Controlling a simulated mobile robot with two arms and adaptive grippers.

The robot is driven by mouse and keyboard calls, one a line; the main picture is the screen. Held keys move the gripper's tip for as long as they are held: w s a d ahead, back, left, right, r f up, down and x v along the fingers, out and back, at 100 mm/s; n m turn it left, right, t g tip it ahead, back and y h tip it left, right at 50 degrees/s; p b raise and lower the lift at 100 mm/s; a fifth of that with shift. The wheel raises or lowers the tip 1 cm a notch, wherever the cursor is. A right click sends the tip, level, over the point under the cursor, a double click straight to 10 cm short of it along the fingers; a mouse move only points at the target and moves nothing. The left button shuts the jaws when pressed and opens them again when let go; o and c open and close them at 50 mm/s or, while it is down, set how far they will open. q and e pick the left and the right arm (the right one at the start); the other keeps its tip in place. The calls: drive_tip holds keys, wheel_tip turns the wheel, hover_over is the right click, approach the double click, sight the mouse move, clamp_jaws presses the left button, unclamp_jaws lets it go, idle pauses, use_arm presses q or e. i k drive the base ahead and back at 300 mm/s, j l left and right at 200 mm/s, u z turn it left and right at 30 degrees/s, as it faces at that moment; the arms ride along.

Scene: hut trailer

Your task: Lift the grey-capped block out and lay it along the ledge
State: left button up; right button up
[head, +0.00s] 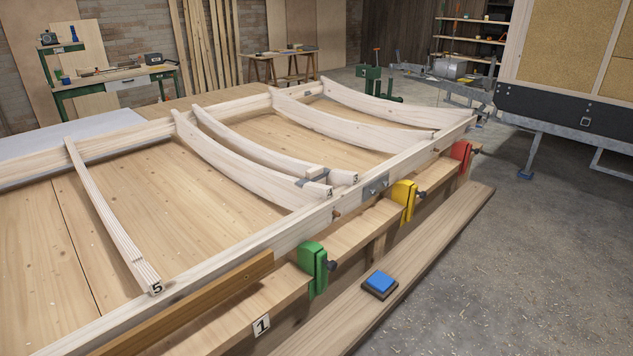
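A small pale wooden block (317,171) with a grey piece (303,182) at its left end sits wedged by the front ends of two curved ribs, near the labels 4 and 3. It lies just behind the frame's front rail (290,232). How deep it sits between the ribs cannot be told. A long bare wooden plank (430,262) runs like a ledge along the front, below the clamps. A brown strip (195,308) also lies along the front rail at the left. Neither of my grippers shows in the head view.
Green (314,268), yellow (404,200) and red (461,154) clamps stand along the front edge. A blue-topped pad (380,283) sits on the front plank. A slim rib (112,215) labelled 5 crosses the frame at left.

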sight(316, 174)
drive_tip(key=l+u, duration=0.1)
drive_tip(key=u, duration=0.25)
drive_tip(key=i+l+u, duration=0.1)
drive_tip(key=u, duration=0.3)
drive_tip(key=l+u, duration=0.2)
drive_tip(key=u, duration=0.15)
drive_tip(key=l+u, duration=0.15)
drive_tip(key=l, duration=0.25)
drive_tip(key=l+u, duration=0.15)
drive_tip(key=l, duration=0.3)
drive_tip(key=k+l+u, duration=0.15)
drive_tip(key=l, duration=0.25)
drive_tip(key=l+u, duration=0.15)
drive_tip(key=l, duration=0.25)
drive_tip(key=k+l+u, duration=0.15)
drive_tip(key=l, duration=0.25)
drive_tip(key=k+l+u, duration=0.15)
drive_tip(key=l, duration=0.25)
